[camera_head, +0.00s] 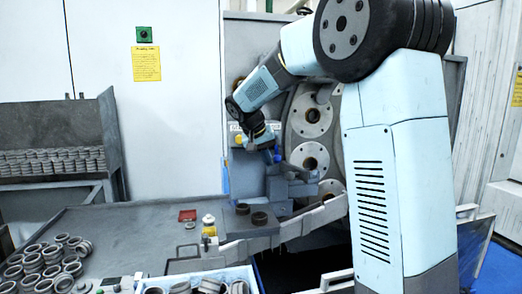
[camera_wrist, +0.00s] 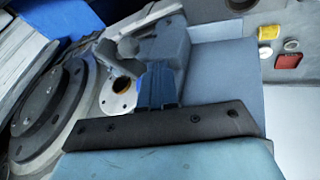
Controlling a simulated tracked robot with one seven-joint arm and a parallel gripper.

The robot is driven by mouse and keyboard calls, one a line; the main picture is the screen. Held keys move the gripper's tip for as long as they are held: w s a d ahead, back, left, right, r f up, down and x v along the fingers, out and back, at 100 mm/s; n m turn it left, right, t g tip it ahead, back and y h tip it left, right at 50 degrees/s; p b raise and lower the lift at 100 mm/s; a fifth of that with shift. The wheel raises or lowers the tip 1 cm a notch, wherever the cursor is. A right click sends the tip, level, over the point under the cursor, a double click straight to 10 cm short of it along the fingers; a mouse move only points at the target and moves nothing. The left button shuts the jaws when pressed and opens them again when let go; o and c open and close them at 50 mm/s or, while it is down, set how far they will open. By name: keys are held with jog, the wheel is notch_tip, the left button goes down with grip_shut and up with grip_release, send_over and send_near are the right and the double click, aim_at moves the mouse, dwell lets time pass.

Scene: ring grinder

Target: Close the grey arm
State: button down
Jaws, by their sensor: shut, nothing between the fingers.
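My gripper (camera_head: 268,150) is at the ring grinder, in front of the round plate and over the grey arm (camera_head: 292,172). In the wrist view, the narrow blue fingers of my gripper (camera_wrist: 158,75) are together with nothing between them. A grey arm with a rounded end (camera_wrist: 125,52) shows just left of the fingertips, near the grinder's round plate (camera_head: 308,115). The fingers overlap the grey parts in the picture, so I cannot tell whether they touch the arm. My arm hides part of the grinder in the head view.
Several loose rings (camera_head: 52,262) lie at the lower left. A bin of rings (camera_head: 50,160) stands behind. The middle table surface is clear.

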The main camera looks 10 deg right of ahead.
aim_at(289, 173)
jog(key=shift+d+f, duration=1.95)
jog(key=shift+d, duration=0.25)
